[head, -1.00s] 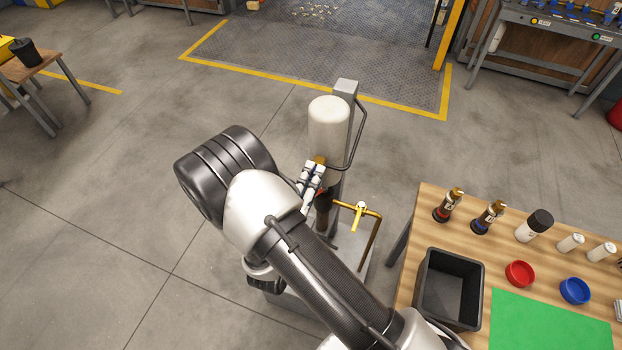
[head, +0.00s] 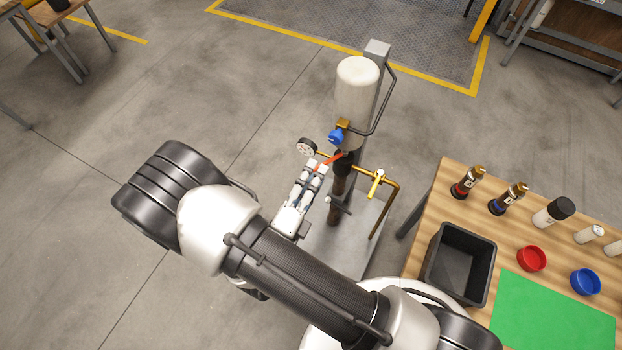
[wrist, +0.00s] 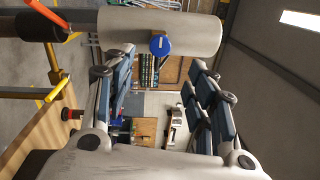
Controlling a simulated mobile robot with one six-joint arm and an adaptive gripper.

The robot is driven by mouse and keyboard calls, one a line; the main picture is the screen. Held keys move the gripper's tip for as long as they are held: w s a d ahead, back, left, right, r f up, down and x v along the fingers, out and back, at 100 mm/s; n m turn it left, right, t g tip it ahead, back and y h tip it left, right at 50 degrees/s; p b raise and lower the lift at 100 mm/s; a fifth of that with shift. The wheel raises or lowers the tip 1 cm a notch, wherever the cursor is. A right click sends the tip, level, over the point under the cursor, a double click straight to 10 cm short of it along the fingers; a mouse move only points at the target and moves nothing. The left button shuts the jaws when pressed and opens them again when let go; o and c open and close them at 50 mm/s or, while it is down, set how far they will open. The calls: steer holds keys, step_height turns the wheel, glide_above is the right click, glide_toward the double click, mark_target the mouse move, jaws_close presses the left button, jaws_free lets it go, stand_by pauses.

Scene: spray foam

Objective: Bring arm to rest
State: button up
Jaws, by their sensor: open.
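My gripper (head: 319,167) is open and empty in the head view, left of the spray foam stand. Its two spread fingers (wrist: 160,90) show in the wrist view with nothing between them. The stand has a white cylinder (head: 357,92) on a grey post, with a blue knob (head: 336,137) and a round gauge (head: 306,147) below it. An orange-red lever (head: 331,159) lies close to the fingertips; I cannot tell whether they touch it. In the wrist view the white cylinder (wrist: 195,36) and blue knob (wrist: 160,45) are beyond the fingers.
A wooden table (head: 428,215) at right holds a black bin (head: 434,270), a green mat (head: 550,315), red and blue caps and several bottles.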

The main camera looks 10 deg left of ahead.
steer(key=shift+s+a, duration=0.1)
steer(key=shift+s, duration=0.3)
steer(key=s+d+r+m+g+h+b, duration=0.15)
steer(key=d+m+g+h+b, duration=0.25)
steer(key=d+m+g, duration=0.45)
steer(key=s+d+r+m+g+h+b, duration=0.1)
steer(key=d+r+m+g+h+b, duration=0.3)
steer(key=d+m, duration=0.75)
steer(key=s+f+m+y+b, duration=0.1)
steer(key=s+m+y+b, duration=0.4)
steer(key=m, duration=0.9)
steer(key=s+a+f+m+y+b, duration=0.1)
steer(key=s+m+y+b, duration=0.4)
steer(key=m, duration=0.9)
steer(key=y+b, duration=0.2)
steer(key=y, duration=0.2)
steer(key=shift+s+f, duration=0.15)
steer(key=shift+s, duration=0.15)
